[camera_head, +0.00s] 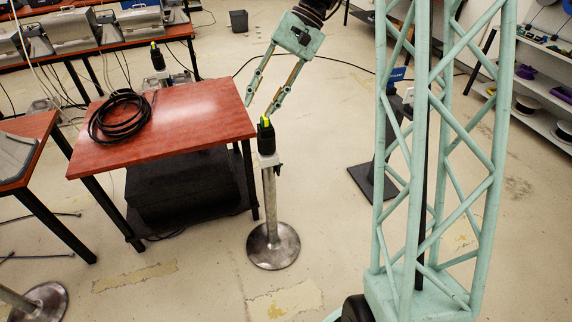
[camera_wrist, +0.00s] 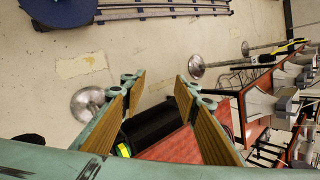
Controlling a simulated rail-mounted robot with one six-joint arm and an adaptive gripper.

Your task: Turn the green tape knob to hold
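A black knob with a yellow-green band (camera_head: 265,135) sits on top of a metal post (camera_head: 271,205) with a round base, beside the red table's right edge. In the wrist view the banded knob (camera_wrist: 123,150) shows at the lower left, partly hidden by a finger and the gripper body. My gripper (camera_head: 263,104) is open, fingers pointing down, near and above the knob in the head view. In the wrist view my gripper (camera_wrist: 160,84) has a wide gap with nothing held between the fingers. I cannot tell the knob's turn position.
The red table (camera_head: 195,115) carries a coiled black cable (camera_head: 120,117). A second banded knob (camera_head: 157,56) stands behind the table. A black-based stand (camera_head: 372,183) is to the right. Open floor lies around the post base. A storage shelf is at far right.

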